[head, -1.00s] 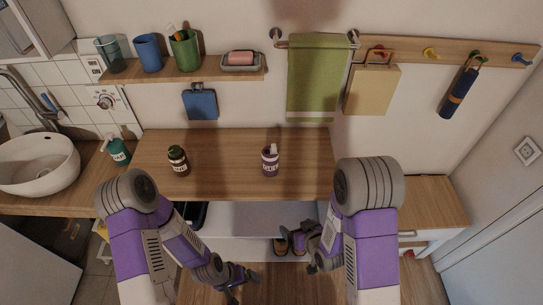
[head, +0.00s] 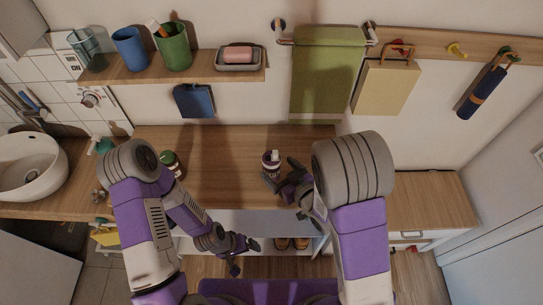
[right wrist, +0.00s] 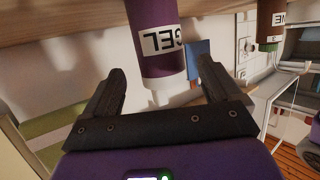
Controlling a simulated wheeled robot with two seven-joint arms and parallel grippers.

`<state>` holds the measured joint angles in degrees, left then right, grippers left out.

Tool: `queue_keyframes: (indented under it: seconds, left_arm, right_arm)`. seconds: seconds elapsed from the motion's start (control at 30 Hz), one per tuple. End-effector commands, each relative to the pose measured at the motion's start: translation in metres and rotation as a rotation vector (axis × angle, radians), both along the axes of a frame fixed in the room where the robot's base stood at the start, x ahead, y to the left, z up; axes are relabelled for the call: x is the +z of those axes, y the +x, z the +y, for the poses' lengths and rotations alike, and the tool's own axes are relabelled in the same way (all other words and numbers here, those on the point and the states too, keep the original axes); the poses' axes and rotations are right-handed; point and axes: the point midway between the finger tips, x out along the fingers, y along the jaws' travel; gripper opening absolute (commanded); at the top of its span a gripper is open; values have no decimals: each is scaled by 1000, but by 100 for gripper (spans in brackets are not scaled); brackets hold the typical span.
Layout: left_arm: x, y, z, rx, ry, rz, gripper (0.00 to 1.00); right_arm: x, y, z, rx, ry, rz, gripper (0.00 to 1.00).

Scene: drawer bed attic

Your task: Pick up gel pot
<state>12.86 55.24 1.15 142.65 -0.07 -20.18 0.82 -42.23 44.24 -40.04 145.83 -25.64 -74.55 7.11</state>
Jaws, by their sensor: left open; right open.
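The gel pot (head: 271,158) is a purple bottle with a white top, standing upright on the wooden counter in the head view. In the right wrist view the gel pot (right wrist: 155,35) appears upside down, its white label reading GEL. My right gripper (head: 281,172) is open right beside it, with a finger on either side of the pot in the right wrist view (right wrist: 161,70). Whether the fingers touch it, I cannot tell. My left gripper (head: 245,258) is open and empty, low in front of the counter.
A brown jar with a green lid (head: 170,163) stands left on the counter (head: 222,185), partly behind my left arm. A white basin (head: 30,165) is at far left. Above, a shelf (head: 190,68) holds cups and a soap dish; a green towel (head: 327,75) hangs right. Mid-counter is clear.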

Motion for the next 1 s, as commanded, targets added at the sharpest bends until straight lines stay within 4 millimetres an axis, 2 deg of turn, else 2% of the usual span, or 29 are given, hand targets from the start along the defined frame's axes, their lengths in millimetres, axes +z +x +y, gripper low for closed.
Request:
queue_keyframes:
  seconds: [0.03,0.2,0.37,0.6,0.7,0.97,1.0]
  left_arm:
    - [-8,-1,0,0,0,1,95]
    - [-20,-1,0,0,0,2,95]
    - [-22,-1,0,0,0,2,95]
    - [-26,-1,0,1,0,1,95]
    - [-27,-1,0,1,0,1,95]
    - [-26,-1,0,0,0,1,95]
    - [-26,-1,0,0,0,1,95]
  right_arm:
    - [-4,3,3,3,2,-5,91]
    - [-7,12,9,2,1,-3,91]
    - [-8,20,14,2,-2,-1,91]
    - [-16,50,31,2,-3,-2,91]
    - [-18,57,35,1,-2,0,91]
    - [-18,58,36,0,0,1,91]
    - [-18,58,36,0,0,1,85]
